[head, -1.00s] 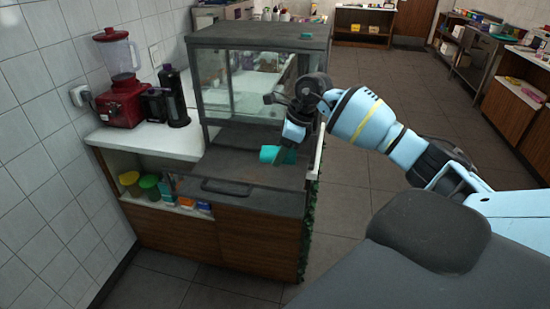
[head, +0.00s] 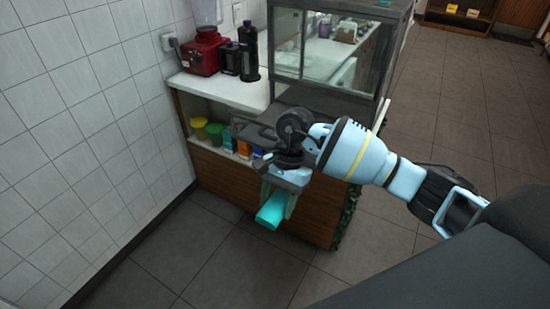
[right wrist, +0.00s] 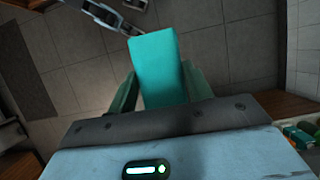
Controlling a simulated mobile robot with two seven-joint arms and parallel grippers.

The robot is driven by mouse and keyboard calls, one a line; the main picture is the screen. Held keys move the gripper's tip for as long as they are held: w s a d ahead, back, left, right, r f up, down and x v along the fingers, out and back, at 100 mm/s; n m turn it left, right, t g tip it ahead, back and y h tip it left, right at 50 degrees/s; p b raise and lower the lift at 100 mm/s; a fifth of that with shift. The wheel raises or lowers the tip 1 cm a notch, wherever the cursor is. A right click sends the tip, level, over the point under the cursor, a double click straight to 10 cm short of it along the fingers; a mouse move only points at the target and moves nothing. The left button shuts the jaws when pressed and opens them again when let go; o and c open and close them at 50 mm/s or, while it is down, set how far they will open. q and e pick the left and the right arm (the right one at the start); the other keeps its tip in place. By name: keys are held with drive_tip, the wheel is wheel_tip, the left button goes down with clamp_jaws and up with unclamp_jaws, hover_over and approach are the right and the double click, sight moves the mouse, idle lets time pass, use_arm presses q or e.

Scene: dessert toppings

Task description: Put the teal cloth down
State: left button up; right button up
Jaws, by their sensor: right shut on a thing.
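The teal cloth (head: 271,212) is a folded, flat, oblong bundle. My right gripper (head: 279,200) is shut on it and holds it in the air, pointing down, in front of the wooden counter's front face in the head view. In the right wrist view the cloth (right wrist: 157,66) sticks out between the two fingers (right wrist: 160,92), with the tiled floor behind it. My left gripper does not show in the head view.
The counter (head: 232,184) has an open shelf with green and yellow tubs (head: 215,133) and small boxes. A glass display case (head: 338,50) stands on top, with a red blender (head: 203,52) and dark bottles to its left. Tiled floor (head: 225,265) lies clear in front.

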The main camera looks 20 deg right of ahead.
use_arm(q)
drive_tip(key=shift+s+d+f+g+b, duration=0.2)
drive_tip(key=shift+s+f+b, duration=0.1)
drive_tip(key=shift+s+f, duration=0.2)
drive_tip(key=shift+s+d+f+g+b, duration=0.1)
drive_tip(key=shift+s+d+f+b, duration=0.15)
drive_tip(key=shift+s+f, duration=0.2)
use_arm(e)
drive_tip(key=s+d+f+n+g+h, duration=0.1)
drive_tip(key=s+d+f+n+h, duration=0.2)
drive_tip(key=s+f+n, duration=0.6)
drive_tip(key=shift+s+d+f+n+g+h, duration=0.35)
drive_tip(key=shift+s+d+n, duration=0.3)
drive_tip(key=shift+n, duration=0.15)
